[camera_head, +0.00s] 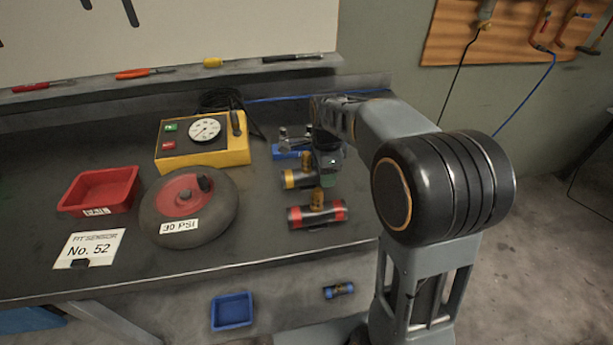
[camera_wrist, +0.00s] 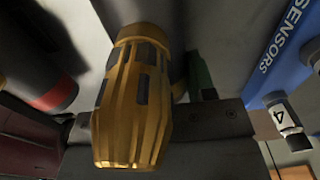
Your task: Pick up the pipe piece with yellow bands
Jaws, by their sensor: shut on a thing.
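The pipe piece with yellow bands (camera_head: 291,179) lies on the dark bench in the head view, behind a similar pipe piece with red bands (camera_head: 332,214). My gripper (camera_head: 312,178) reaches down over the yellow-banded piece, with gold fingers at its far and near sides. It is shut on this piece, which still appears to be at bench level. The near finger overlaps the red-banded piece in the picture; I cannot tell if they touch. In the wrist view one gold finger (camera_wrist: 133,105) fills the middle and the held piece is not clearly visible. The red-banded piece (camera_wrist: 45,85) is at left.
A blue sensor holder (camera_head: 288,152) stands just behind; it also shows in the wrist view (camera_wrist: 290,50). A yellow gauge box (camera_head: 215,158), wheel (camera_head: 222,220) and red bin (camera_head: 98,190) are left. Below are a blue bin (camera_head: 232,311) and a blue-banded piece (camera_head: 339,290).

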